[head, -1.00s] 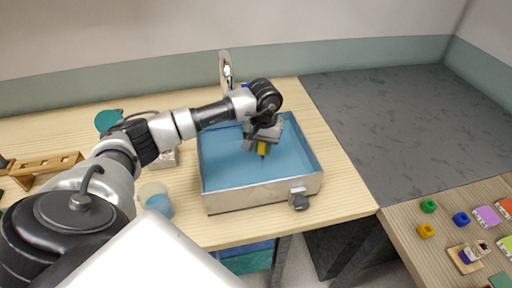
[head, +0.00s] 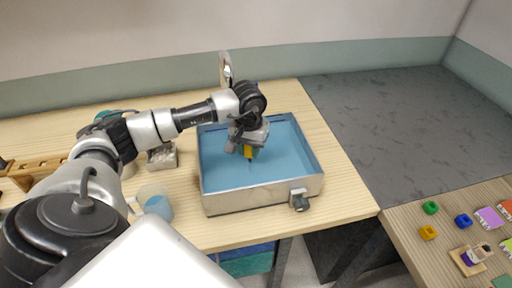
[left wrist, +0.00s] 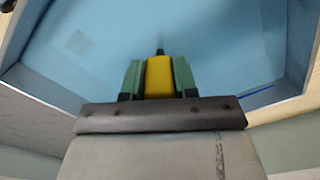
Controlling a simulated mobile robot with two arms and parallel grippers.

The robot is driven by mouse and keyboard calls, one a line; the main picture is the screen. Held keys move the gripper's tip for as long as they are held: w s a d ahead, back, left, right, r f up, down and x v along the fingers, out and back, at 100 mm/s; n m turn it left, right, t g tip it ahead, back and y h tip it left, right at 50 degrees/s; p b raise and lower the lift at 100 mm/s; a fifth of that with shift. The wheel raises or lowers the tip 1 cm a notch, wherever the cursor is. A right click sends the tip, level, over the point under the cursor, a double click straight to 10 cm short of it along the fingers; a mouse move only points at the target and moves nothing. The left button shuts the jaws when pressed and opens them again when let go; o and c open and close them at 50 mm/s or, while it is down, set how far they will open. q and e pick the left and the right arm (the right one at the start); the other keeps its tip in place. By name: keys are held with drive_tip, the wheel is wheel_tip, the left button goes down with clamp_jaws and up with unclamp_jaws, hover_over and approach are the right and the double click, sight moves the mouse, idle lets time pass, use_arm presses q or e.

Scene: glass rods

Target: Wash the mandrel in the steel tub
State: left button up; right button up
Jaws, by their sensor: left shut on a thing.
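The steel tub (head: 262,196) stands on the wooden table and holds blue water, with a tap at its front right corner. My left gripper (head: 246,148) is over the inside of the tub, pointing down. It is shut on the yellow handle of the mandrel (head: 248,153). In the left wrist view the yellow handle of the mandrel (left wrist: 160,76) sits between the green fingers of my left gripper (left wrist: 160,80). A short dark rod shows past the handle, over the blue. I cannot tell how deep the rod is in the water. My right gripper is not in view.
A clear cup with blue liquid (head: 157,206) stands left of the tub. A grey block (head: 162,157) and a wooden rack (head: 38,170) are further left. A round-topped metal object (head: 226,67) stands behind the tub. Small coloured blocks (head: 462,220) lie on the right table.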

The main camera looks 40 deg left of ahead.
use_arm(q)
drive_tip(key=shift+s+a, duration=0.1)
drive_tip(key=shift+s, duration=0.05)
drive_tip(key=shift+w+d, duration=0.35)
drive_tip(key=shift+w, duration=0.1)
wheel_tip(320, 180, up, 11)
drive_tip(key=w+d+p, duration=0.2)
drive_tip(key=w+p, duration=0.1)
drive_tip(key=p, duration=0.1)
drive_tip(key=shift+d, duration=0.3)
idle(0.6)
drive_tip(key=shift+r, duration=0.15)
wheel_tip(320, 180, up, 5)
drive_tip(key=p, duration=0.2)
drive_tip(key=shift+p, duration=0.35)
